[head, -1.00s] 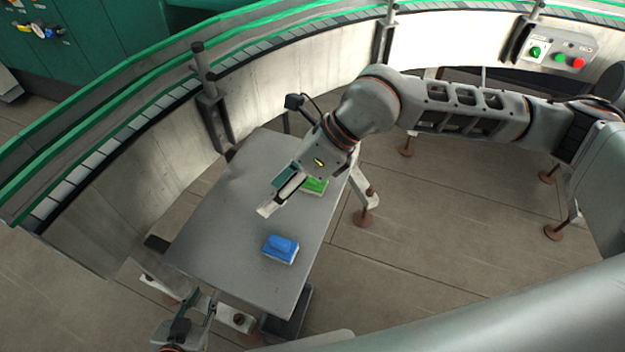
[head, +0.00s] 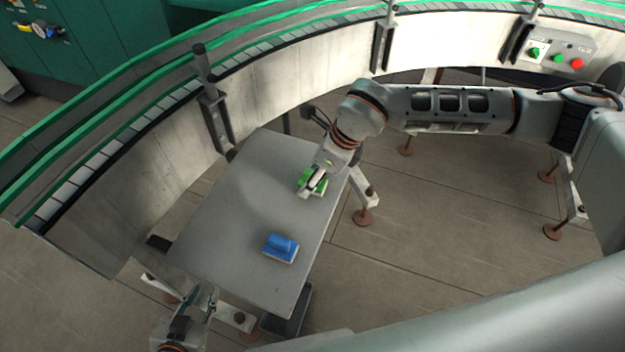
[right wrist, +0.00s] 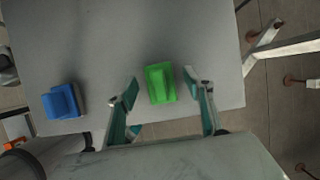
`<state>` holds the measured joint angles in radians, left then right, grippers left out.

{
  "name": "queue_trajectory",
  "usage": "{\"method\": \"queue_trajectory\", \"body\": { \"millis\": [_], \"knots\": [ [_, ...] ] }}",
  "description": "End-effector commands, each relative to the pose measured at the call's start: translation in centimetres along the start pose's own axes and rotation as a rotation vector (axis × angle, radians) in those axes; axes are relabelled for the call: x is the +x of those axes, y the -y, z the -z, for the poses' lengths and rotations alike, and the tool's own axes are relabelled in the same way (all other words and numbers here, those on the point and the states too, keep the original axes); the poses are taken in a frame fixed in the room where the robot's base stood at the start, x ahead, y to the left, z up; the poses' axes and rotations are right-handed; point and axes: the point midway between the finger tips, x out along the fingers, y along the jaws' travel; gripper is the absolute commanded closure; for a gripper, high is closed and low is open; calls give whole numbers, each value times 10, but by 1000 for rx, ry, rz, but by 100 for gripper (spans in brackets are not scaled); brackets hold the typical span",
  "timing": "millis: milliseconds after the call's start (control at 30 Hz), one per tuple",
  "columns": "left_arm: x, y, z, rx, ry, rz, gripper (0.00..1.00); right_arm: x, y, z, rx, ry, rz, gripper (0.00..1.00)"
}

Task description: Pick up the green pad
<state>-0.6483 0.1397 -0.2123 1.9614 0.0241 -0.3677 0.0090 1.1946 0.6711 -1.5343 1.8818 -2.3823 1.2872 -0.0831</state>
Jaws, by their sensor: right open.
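The green pad (right wrist: 160,83) lies on the grey table near its edge, a flat block with a raised top. In the head view the green pad (head: 305,178) is partly hidden under my right gripper (head: 311,189). In the right wrist view my right gripper (right wrist: 160,84) is open, with one finger on each side of the pad and gaps between; I cannot tell its height above the table. My left gripper (head: 204,298) is at the lower left by the table's near end, its fingers apart and empty.
A blue pad (head: 281,247) with a pale base lies on the grey table (head: 228,220), apart from the green one. A curved conveyor wall (head: 290,98) runs behind the table. A control box (head: 558,55) with buttons is at the upper right. Much of the tabletop is clear.

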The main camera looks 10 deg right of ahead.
Motion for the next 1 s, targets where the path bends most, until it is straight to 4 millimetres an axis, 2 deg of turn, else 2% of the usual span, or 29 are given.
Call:
{"method": "queue_trajectory", "body": {
  "millis": [267,400,433,767,1000],
  "knots": [
    [0,0,0,0,0,0,72,3,0,0,0,0,0,49],
    [0,0,0,0,0,0,72,3,0,0,1,0,0,85],
    [0,0,0,0,0,0,72,3,0,0,1,0,0,90],
    [0,0,0,0,0,0,72,2,0,0,1,1,0,90],
    [0,0,-1,0,1,0,72,-12,0,-7,1,2,0,90]
  ]
}}
